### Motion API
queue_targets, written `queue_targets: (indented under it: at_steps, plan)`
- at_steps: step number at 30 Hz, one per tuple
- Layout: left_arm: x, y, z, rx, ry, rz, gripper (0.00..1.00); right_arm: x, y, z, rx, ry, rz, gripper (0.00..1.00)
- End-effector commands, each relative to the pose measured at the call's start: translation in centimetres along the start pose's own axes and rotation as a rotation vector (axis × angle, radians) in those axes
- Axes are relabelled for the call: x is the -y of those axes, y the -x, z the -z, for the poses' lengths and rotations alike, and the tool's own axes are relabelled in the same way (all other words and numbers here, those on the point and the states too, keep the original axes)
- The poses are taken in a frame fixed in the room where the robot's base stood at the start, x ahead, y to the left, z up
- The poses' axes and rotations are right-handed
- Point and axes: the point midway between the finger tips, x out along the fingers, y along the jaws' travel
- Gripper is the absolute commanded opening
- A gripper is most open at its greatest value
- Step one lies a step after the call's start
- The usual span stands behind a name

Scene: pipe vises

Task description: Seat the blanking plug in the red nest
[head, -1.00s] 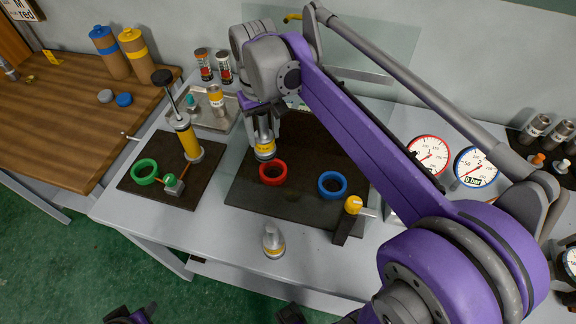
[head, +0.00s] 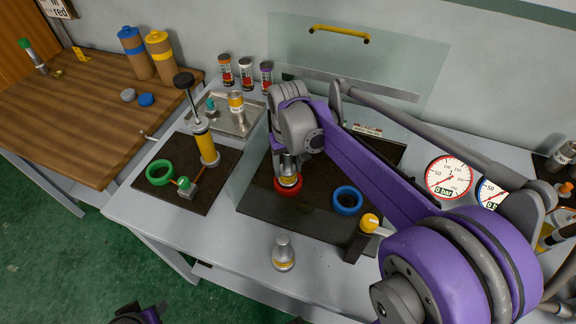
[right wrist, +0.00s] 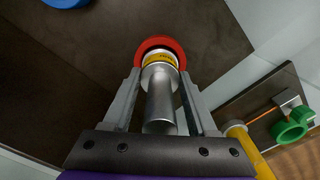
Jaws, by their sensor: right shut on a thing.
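The blanking plug, a silver piece with a yellow band (right wrist: 160,90), is held between the fingers of my right gripper (right wrist: 158,105). In the head view my right gripper (head: 287,160) points down over the red nest, shut on the plug. The red nest (head: 288,189) is a ring on the dark mat; it also shows in the right wrist view (right wrist: 160,43). The plug's banded end appears within the ring's opening; how deep it sits I cannot tell. A purple and black part of mine shows at the bottom edge; its jaws cannot be made out.
A blue ring (head: 347,200) lies right of the red nest, with a yellow-knobbed post (head: 369,223) nearby. A similar silver piece (head: 283,254) stands in front. A green ring (head: 160,172) and yellow pump (head: 206,147) are at left. A tray (head: 222,127) stands behind them.

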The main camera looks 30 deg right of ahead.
Motion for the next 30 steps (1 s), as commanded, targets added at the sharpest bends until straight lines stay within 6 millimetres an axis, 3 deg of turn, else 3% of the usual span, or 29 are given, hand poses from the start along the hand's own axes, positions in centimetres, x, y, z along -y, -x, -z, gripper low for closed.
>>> queue_targets:
  at_steps: [9, 10, 14, 23, 30]
  plan:
    - [0.0, -0.2, -0.2, 0.001, 0.0, 0.0, 0.5, 0.0, -0.4, 0.0, 0.0, 0.0, 0.0, 0.0]
    - [0.0, -0.2, -0.1, 0.001, 0.0, 0.0, 0.5, 0.0, -0.3, 0.0, 0.0, 0.0, 0.0, 0.63]
    - [0.0, -0.1, -0.1, 0.001, 0.0, 0.0, 0.5, 0.0, -0.2, 0.0, 0.0, 0.0, 0.0, 0.87]
    - [0.0, -0.1, -0.1, 0.0, 0.0, 0.0, 0.5, 0.0, -0.1, 0.0, 0.0, 0.0, 0.0, 0.88]
    - [0.0, 0.3, 0.2, -0.002, 0.0, 0.0, 0.5, 0.0, 2.8, 0.0, 0.0, 0.0, 0.0, 0.88]
